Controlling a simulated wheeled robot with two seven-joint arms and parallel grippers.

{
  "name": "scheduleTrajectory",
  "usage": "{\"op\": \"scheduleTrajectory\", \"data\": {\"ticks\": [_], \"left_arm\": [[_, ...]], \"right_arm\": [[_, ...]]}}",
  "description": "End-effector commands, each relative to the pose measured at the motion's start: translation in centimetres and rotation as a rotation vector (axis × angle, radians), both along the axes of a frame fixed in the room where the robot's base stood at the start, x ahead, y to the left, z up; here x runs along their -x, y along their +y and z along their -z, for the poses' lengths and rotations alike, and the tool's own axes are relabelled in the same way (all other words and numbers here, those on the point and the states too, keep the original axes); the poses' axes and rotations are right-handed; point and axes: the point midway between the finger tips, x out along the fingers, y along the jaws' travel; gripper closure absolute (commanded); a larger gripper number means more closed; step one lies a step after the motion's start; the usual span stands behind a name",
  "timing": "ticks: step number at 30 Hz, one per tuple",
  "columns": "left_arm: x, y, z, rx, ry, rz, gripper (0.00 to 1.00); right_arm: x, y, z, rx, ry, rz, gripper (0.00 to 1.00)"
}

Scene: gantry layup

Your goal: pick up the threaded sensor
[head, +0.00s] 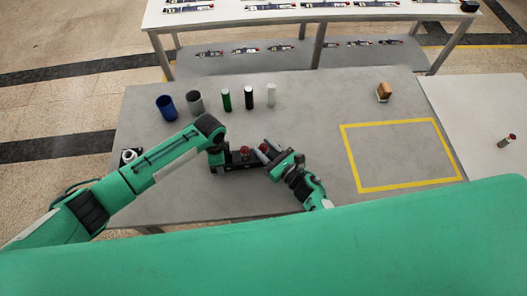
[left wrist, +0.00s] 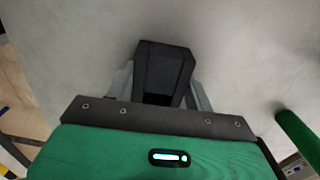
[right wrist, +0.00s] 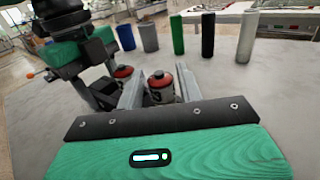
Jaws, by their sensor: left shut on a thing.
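Two red-capped cylinders, which look like threaded sensors, show in the right wrist view: one (right wrist: 160,88) between my right fingers, the other (right wrist: 124,72) just beyond to the left. They also show in the head view, the left one at the dark block (head: 244,150). My right gripper (right wrist: 159,88) is open, its fingers on either side of the nearer cylinder. In the head view the right gripper (head: 266,152) comes in from the right. My left gripper (left wrist: 160,88) is shut on a black block (left wrist: 163,70). In the head view the left gripper (head: 217,160) is at the block's left end.
A blue cup (head: 166,107), a grey cup (head: 196,102) and green, black and white cylinders stand along the back of the grey table (head: 320,95). A yellow outlined area (head: 400,155) is empty. A brown block (head: 383,91) stands behind it. Another red-capped part (head: 507,140) is on the right table.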

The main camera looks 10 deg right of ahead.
Motion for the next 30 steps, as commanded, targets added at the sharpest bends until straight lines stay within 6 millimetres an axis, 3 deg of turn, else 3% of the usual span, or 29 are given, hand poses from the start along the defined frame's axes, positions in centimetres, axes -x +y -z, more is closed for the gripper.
{"op": "scheduleTrajectory", "data": {"ticks": [9,15,24,30], "left_arm": [[0.0,0.0,0.0,-0.001,-0.001,-0.001,0.71],[0.0,0.0,0.0,-0.001,0.0,-0.001,0.71],[0.0,0.0,0.0,-0.001,0.0,-0.001,0.71],[0.0,0.0,0.0,-0.001,0.0,-0.001,0.71]], "right_arm": [[-0.6,0.4,0.0,0.001,0.0,0.0,0.64],[-0.6,0.4,0.0,0.001,0.0,0.0,0.99],[-0.6,0.3,-0.4,0.002,-0.001,-0.001,0.99],[-0.5,0.3,-2.9,0.003,-0.004,-0.002,0.99]]}}
